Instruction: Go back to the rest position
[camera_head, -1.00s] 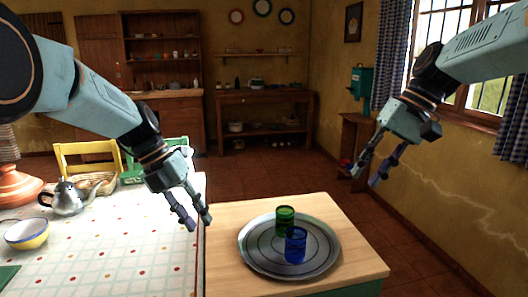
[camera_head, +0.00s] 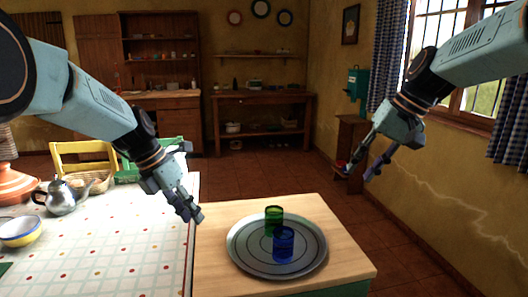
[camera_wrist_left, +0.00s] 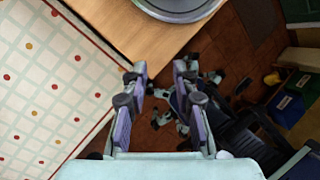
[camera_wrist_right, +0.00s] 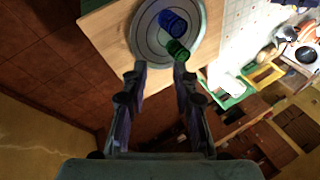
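My left gripper (camera_head: 187,210) hangs in the air over the gap between the white-clothed table and the wooden counter, left of the tray. Its fingers are apart and empty in the left wrist view (camera_wrist_left: 160,70). My right gripper (camera_head: 362,172) is raised to the right of the counter, fingers spread and empty; it also shows open in the right wrist view (camera_wrist_right: 160,70). A round metal tray (camera_head: 306,256) lies on the counter (camera_head: 215,276). A green cup (camera_head: 273,219) and a blue cup (camera_head: 284,243) stand upright on it, away from both grippers.
The table (camera_head: 100,235) at left bears a teapot (camera_head: 62,197), a yellow-and-white bowl (camera_head: 20,231) and a terracotta pot (camera_head: 14,186). A yellow chair (camera_head: 85,158) stands behind it. The wall and window are at right. The floor beyond the counter is open.

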